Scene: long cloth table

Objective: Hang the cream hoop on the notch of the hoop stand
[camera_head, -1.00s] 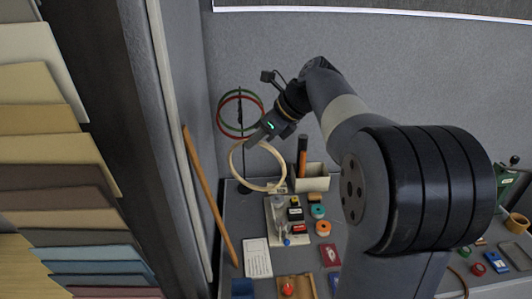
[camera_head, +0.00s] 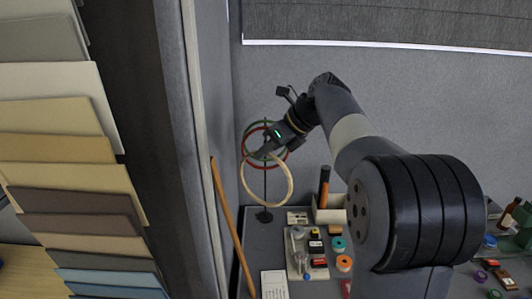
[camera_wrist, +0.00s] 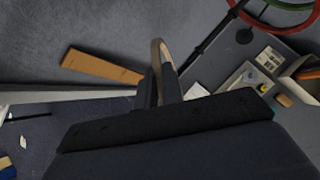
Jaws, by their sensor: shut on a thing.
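My gripper (camera_head: 262,153) is shut on the cream hoop (camera_head: 290,187) and holds it by its upper edge, so that it hangs down in front of the stand. In the wrist view the cream hoop (camera_wrist: 158,52) shows nearly edge-on between my fingers (camera_wrist: 160,88). The hoop stand (camera_head: 264,216) is a thin dark pole on a round base at the back left of the table. A red hoop and a green hoop (camera_head: 249,128) hang near its top. The notch is hidden behind my gripper and too small to make out.
A grey partition (camera_head: 205,130) with fabric samples (camera_head: 60,95) stands at left. A wooden stick (camera_head: 228,215) leans beside it. A tray (camera_head: 292,262) of small items, a white card (camera_head: 273,284) and a cream box (camera_head: 328,215) lie on the table (camera_head: 254,250) near the stand.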

